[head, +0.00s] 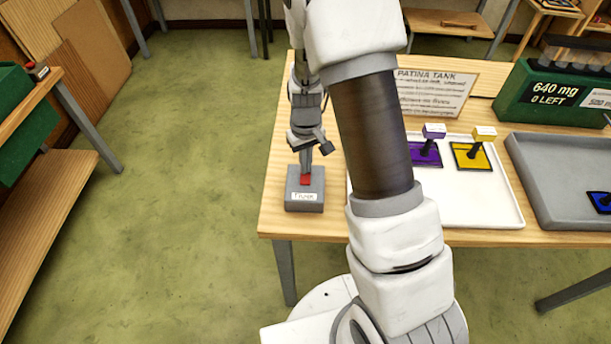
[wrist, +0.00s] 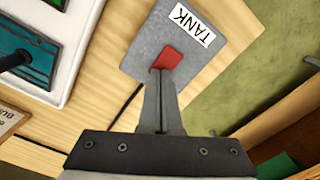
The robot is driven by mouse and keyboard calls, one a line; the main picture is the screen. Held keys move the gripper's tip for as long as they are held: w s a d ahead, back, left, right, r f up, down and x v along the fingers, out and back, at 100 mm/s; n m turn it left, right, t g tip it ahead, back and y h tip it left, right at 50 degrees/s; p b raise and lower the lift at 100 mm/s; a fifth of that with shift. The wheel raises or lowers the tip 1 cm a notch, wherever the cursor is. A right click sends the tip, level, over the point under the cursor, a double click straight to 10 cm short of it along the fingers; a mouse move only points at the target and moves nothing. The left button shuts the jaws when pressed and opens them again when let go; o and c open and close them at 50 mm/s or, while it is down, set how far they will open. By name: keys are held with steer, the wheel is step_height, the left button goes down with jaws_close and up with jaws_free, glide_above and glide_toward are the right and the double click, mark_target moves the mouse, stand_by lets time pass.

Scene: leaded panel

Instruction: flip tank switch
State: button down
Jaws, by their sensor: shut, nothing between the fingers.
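The tank switch is a grey box (head: 305,193) with a white label on its front and a red rocker (head: 305,180) on top. It stands at the left front corner of the wooden table. In the wrist view the grey box (wrist: 150,40) reads TANK, and the red rocker (wrist: 168,59) is partly covered by my fingertips. My gripper (head: 305,171) points down with its shut fingers at the red rocker. In the wrist view the shut fingertips (wrist: 161,72) overlap the rocker's edge; I cannot tell whether they press it.
A white tray (head: 500,212) with purple and yellow handled pieces stands right of my arm. A grey tray (head: 560,205) lies farther right. Behind are a PATINA TANK sign (head: 435,92) and a green box (head: 530,100) reading 640 mg, 0 LEFT. Open floor lies left.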

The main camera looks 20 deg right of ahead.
steer(key=shift+f, duration=0.25)
steer(key=shift+r, duration=0.15)
steer(key=shift+r+p, duration=2.1)
steer(key=shift+r, duration=1.3)
steer(key=s+r+m+t+b, duration=0.1)
steer(key=s+r+t, duration=0.35)
steer(key=r, duration=1.15)
steer(key=s+r, duration=0.4)
steer(key=s, duration=0.4)
steer(key=s+r+m+t+b, duration=0.1)
steer(key=s+r, duration=0.3)
steer(key=s, duration=0.4)
steer(key=shift+r, duration=0.15)
